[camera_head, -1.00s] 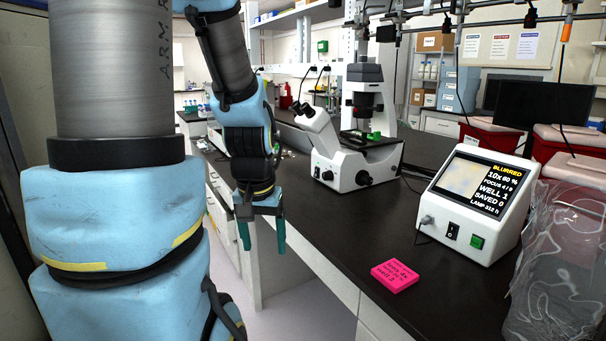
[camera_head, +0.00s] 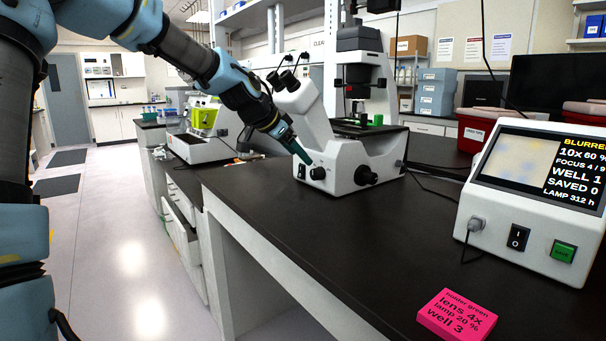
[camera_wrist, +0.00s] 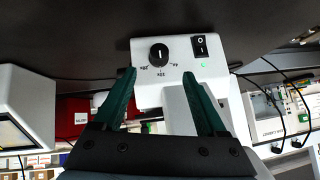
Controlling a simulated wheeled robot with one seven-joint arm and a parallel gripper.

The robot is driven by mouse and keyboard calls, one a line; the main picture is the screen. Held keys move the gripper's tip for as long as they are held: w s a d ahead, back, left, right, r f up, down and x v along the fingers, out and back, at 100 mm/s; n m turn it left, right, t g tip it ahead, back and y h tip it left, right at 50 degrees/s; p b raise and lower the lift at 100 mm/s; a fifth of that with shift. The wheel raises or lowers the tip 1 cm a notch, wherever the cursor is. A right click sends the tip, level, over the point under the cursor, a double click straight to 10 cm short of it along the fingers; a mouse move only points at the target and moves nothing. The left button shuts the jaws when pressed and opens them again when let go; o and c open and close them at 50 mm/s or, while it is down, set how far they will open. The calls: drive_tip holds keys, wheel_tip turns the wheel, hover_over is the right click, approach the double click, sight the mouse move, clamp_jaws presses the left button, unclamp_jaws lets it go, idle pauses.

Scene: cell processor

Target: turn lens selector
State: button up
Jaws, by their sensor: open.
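The white microscope (camera_head: 345,165) stands on the black bench. Its lens selector is a round black knob (camera_wrist: 159,54) on the front panel, ringed by small labels that appear upside down in the wrist view; the knob also shows small in the head view (camera_head: 318,173). The knob's white mark is roughly vertical in the wrist view. My gripper (camera_wrist: 160,75) is open and empty. Its two green fingers point at the panel, one to each side of the knob in the picture, with the tips short of it. In the head view my gripper (camera_head: 299,153) is close to the panel; contact cannot be told.
A black rocker switch (camera_wrist: 199,46) sits beside the knob, and a large black side knob (camera_head: 366,175) is on the base. The display box (camera_head: 520,225) reads 10x, well 1, blurred. A pink note (camera_head: 456,314) says lens 4x. The bench between is clear.

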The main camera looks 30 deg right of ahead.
sight(313, 171)
drive_tip(key=p+x, duration=0.1)
drive_tip(key=x, duration=0.8)
drive_tip(key=shift+d+f, duration=0.15)
drive_tip(key=shift+f, duration=0.05)
drive_tip(key=shift+c, duration=0.2)
clamp_jaws()
